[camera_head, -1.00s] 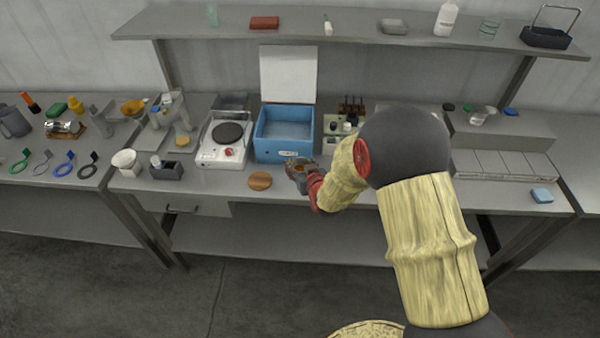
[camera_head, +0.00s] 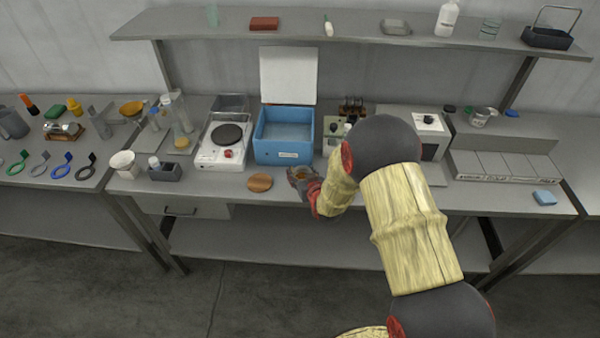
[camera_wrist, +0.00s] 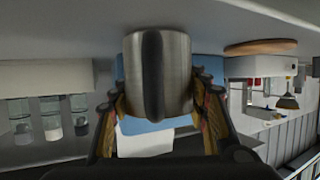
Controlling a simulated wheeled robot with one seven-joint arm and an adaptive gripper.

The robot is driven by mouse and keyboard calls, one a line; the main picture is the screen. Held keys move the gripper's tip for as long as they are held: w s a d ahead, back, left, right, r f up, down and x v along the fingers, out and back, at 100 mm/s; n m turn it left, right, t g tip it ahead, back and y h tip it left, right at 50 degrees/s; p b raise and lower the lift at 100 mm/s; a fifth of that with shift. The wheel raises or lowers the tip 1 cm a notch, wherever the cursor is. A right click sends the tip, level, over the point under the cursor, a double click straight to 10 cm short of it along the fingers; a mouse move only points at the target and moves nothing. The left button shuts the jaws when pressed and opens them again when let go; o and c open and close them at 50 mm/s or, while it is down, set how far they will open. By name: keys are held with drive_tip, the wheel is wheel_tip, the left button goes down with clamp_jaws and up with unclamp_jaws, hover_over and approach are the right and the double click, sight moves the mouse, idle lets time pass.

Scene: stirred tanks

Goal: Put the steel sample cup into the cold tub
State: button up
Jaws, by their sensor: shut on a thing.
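The steel sample cup (camera_wrist: 176,75) is a brushed steel cylinder with a dark vertical band, seen close up in the wrist view. My gripper (camera_wrist: 160,105) is shut on it, with a finger on either side. In the head view my gripper (camera_head: 302,174) is over the front of the bench, in front of and slightly right of the cold tub; the cup is mostly hidden there. The cold tub (camera_head: 284,156) is a blue box with its white lid (camera_head: 288,75) raised at the back. Its inside looks light blue.
A round wooden disc (camera_head: 259,182) lies left of my gripper. A hot plate (camera_head: 222,154) stands left of the tub. A rack of dark-topped bottles (camera_head: 335,128) and a grey box with a dial (camera_head: 430,137) stand to the right. A shelf (camera_head: 350,28) runs above.

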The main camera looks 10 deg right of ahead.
drive_tip(key=o, duration=1.3)
drive_tip(key=shift+f, duration=0.1)
drive_tip(key=shift+o, duration=0.4)
